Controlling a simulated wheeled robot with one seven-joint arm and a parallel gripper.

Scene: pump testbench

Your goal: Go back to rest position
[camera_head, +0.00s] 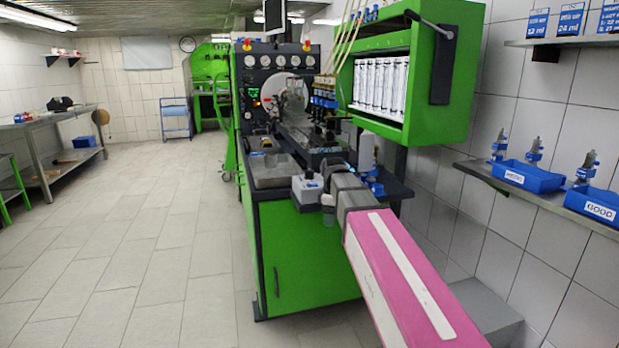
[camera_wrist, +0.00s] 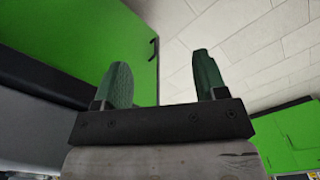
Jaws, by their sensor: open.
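My gripper shows in the wrist view (camera_wrist: 162,85) with its two green fingers spread apart and nothing between them. Behind the fingers in that view are a green panel with a dark handle and pale tiles. In the head view my pink and grey arm reaches forward from the lower right to the front of the green pump testbench (camera_head: 310,255). The fingertips cannot be made out in the head view. The arm covers part of the bench's right front.
A green cabinet with glass tubes (camera_head: 381,85) overhangs the bench. A wall shelf on the right holds blue bins (camera_head: 530,177) and several injectors. A metal table (camera_head: 50,128) stands far left. The tiled floor (camera_head: 130,250) left of the bench is clear.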

